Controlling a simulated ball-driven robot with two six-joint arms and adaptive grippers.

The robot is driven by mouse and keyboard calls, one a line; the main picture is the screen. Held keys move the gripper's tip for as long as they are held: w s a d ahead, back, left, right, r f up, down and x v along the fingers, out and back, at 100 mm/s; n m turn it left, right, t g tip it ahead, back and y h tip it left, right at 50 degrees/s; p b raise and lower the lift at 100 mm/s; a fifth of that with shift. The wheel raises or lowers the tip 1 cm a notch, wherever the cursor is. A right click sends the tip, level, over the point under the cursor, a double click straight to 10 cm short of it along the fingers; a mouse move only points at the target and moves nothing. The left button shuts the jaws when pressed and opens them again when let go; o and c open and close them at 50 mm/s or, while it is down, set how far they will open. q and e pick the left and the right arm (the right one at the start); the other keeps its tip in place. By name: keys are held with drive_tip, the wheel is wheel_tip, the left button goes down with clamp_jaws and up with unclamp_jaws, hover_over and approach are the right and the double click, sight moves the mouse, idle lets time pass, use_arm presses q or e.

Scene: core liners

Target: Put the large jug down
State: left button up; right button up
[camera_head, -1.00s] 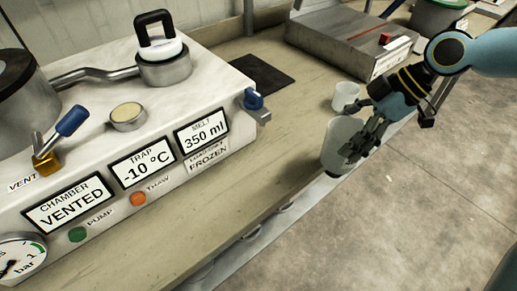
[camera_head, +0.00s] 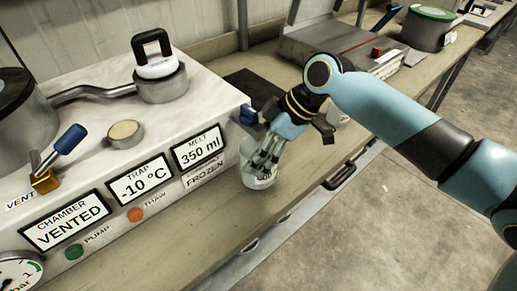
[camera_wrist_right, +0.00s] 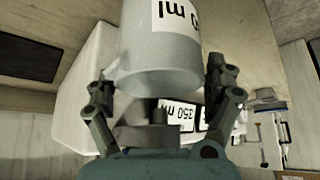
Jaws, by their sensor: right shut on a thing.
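The large jug (camera_head: 258,176) is a pale, see-through vessel with a printed label. In the head view it is upright by the right end of the white machine, over the bench. My right gripper (camera_head: 268,155) is shut around it from above and behind. In the right wrist view the jug (camera_wrist_right: 160,62) fills the space between the two fingers, with "ml" lettering upside down. I cannot tell whether its base touches the bench. My left gripper is not in view.
The white machine (camera_head: 205,105) with panels reading 350 ml, -10 °C and VENTED stands left of the jug. A smaller pale cup (camera_head: 338,113) stands behind my right arm. A grey box (camera_head: 335,42) is at the back. Bare bench (camera_head: 190,222) lies in front of the machine.

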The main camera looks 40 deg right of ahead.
drive_tip(key=shift+f, duration=0.6)
drive_tip(key=shift+f, duration=0.1)
drive_tip(key=o, duration=1.4)
drive_tip(key=shift+r, duration=0.2)
drive_tip(key=shift+v, duration=5.9)
